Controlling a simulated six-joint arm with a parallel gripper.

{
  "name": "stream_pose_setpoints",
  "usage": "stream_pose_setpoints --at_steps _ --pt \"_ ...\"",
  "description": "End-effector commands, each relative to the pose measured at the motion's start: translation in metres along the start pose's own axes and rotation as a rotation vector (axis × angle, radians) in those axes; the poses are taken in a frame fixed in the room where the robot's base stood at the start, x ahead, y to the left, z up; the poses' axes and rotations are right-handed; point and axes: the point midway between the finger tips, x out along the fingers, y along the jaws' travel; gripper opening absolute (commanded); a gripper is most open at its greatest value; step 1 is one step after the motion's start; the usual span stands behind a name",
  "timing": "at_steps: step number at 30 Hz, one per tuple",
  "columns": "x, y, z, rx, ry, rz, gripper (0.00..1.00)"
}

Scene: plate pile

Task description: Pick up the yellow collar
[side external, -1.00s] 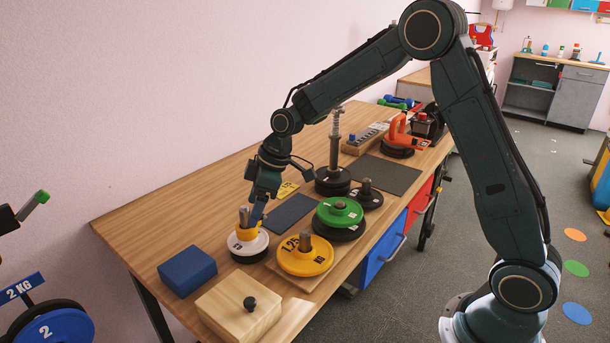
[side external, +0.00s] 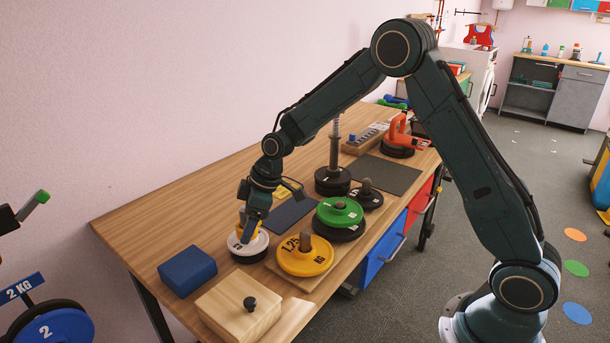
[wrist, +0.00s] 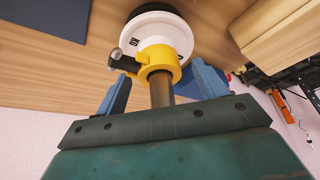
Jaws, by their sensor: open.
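The yellow collar (wrist: 157,60) sits around an upright metal post (wrist: 161,92), above a white weight plate (wrist: 158,27); a dark clamp lever with a light tip sticks out to its left. In the side view the collar (side external: 241,219) is mostly hidden behind my gripper (side external: 248,232), and the white plate (side external: 240,247) lies on a black one. In the wrist view my gripper (wrist: 160,88) is open, with one blue finger to the left of the collar and post and one to the right. I cannot tell whether either finger touches the collar.
A yellow 1.25 kg plate (side external: 304,262) and a green plate (side external: 339,211) stand to the right. A blue block (side external: 187,270) and a wooden box (side external: 232,312) are in front. A dark blue mat (side external: 291,214) lies behind. Bare tabletop is to the left.

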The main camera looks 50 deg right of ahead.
Motion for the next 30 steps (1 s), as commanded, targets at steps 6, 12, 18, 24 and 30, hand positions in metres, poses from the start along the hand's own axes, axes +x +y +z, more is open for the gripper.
stream_pose_setpoints --at_steps 6,12,18,24,30 --pt "-0.0004 0.0000 -0.0001 0.000 0.000 0.000 0.71" --pt "-0.0005 0.0000 -0.0001 0.000 0.000 0.000 0.63" --pt "-0.0005 -0.0001 -0.0001 0.000 0.000 0.000 0.24" --pt "-0.0007 0.0000 -0.0003 0.000 0.001 0.001 0.21" --pt "-0.0036 0.0003 -0.0017 0.000 0.002 0.001 0.21"
